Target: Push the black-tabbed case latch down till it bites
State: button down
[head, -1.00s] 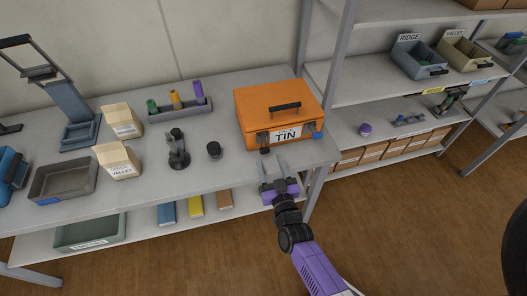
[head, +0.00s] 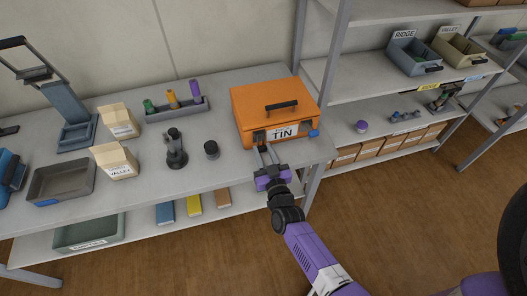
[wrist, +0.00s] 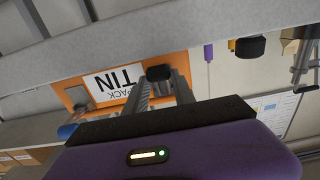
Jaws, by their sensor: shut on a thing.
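The orange case (head: 273,101) stands closed at the right end of the bench, with a "TIN" label on its front. Its black-tabbed latch (head: 259,136) is left of the label, and a blue-tabbed latch (head: 313,133) is right of it. My gripper (head: 267,149) is at the case's front, low by the black-tabbed latch. In the wrist view, the black tab (wrist: 159,72) shows between the ends of my two fingers, which are shut on it. The blue tab (wrist: 67,131) is apart from them. Whether the latch has bitten cannot be told.
A black knob-like piece (head: 211,149) and a dark stand (head: 175,149) are left of the case. A tray of coloured vials (head: 177,108) stands behind them. A shelf post (head: 318,155) rises close right of the case. The floor in front is clear.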

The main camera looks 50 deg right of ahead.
jog(key=shift+w+f+b, duration=0.1)
jog(key=shift+f+b, duration=0.35)
jog(key=shift+b, duration=1.05)
jog(key=t+b, duration=0.1)
jog(key=b, duration=0.2)
jog(key=t+h+b, duration=0.1)
jog(key=b, duration=0.2)
jog(key=shift+w+d+f+h+b, duration=0.25)
jog(key=shift+w+f+h+b, duration=0.05)
jog(key=shift+b, duration=0.5)
jog(key=shift+d+r+t+b, duration=0.1)
jog(key=shift+t+b, duration=0.2)
jog(key=shift+b, duration=0.2)
jog(key=shift+r, duration=0.15)
jog(key=c, duration=1.1)
grip_release()
jog(key=shift+w, duration=0.1)
jog(key=shift+o, duration=0.3)
